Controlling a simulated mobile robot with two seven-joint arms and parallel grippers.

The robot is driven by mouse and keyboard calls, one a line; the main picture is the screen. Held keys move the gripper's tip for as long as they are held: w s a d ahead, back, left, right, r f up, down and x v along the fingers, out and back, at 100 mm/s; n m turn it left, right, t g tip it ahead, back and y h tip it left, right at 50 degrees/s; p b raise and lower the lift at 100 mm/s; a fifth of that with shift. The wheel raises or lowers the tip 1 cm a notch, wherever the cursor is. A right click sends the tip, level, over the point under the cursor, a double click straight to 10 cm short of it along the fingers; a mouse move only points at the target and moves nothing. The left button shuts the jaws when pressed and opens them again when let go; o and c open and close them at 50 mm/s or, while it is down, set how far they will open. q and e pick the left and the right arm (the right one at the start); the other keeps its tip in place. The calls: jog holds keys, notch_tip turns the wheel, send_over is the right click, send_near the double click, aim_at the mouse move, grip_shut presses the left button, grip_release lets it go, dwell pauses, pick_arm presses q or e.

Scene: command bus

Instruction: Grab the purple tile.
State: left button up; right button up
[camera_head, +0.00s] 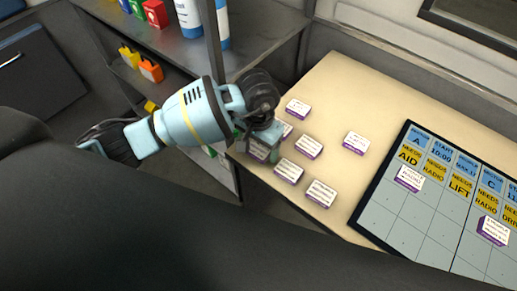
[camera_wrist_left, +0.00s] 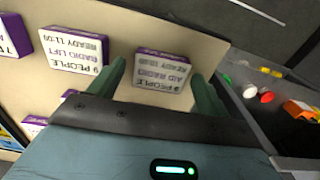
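Several white-topped tiles with purple sides lie on the cream table (camera_head: 330,90). My left gripper (camera_head: 257,147) is over the table's left edge. In the left wrist view its two green fingers (camera_wrist_left: 158,85) are apart, one on each side of a tile reading "AID RADIO" (camera_wrist_left: 162,70). I cannot tell whether they touch it. In the head view this tile is mostly covered by the gripper. A "RADIO LIFT" tile (camera_wrist_left: 73,50) lies beside one finger. Other tiles include one near the middle (camera_head: 309,147) and one nearer me (camera_head: 321,193). My right gripper is not in view.
A dark-edged board (camera_head: 395,213) with a labelled grid lies on the right of the table and bears two tiles (camera_head: 408,177) (camera_head: 493,230). A grey shelf (camera_head: 255,35) with bottles and coloured containers stands at the upper left, close to my left arm.

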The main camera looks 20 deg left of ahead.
aim_at(260, 150)
pick_arm(q)
jog(key=c, duration=0.9)
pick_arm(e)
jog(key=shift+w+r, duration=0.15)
pick_arm(q)
jog(key=shift+r, duration=0.2)
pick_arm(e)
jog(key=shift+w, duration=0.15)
